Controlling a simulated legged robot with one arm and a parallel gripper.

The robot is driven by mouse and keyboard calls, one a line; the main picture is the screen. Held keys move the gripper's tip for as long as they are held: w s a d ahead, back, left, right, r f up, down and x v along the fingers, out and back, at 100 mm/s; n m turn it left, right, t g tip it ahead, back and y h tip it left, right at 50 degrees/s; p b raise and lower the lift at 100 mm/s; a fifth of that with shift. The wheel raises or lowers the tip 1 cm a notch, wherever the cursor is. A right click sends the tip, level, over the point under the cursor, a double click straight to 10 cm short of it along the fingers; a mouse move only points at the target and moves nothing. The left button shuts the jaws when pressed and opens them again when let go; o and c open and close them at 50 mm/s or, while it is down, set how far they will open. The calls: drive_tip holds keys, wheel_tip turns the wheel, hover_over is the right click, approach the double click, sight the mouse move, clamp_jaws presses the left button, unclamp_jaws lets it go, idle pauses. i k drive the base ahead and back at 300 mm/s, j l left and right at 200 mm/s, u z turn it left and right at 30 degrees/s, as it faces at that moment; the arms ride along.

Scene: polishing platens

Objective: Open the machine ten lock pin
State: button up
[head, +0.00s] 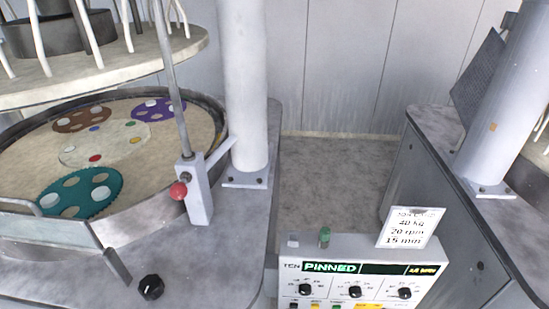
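The lock pin shows as a red ball knob (178,190) on the left side of a pale upright block (199,195). The block stands on the machine's grey top, beside the round basin. A grey rod (171,85) rises from the block, leaning a little left. The control panel (352,285) at the bottom is labelled "TEN", and its green display (330,268) reads "PINNED". My gripper is not in view.
A white column (244,90) stands just behind and right of the block. The basin (110,225) holds coloured carrier discs under a raised upper platen (110,68). A black knob (151,287) sits in front. A card (410,228) stands on the panel. Another machine (440,185) is at right.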

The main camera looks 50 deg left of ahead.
sight(178, 191)
drive_tip(key=u, duration=2.75)
drive_tip(key=i+l+u, duration=0.1)
drive_tip(key=i+l, duration=0.1)
drive_tip(key=l, duration=0.05)
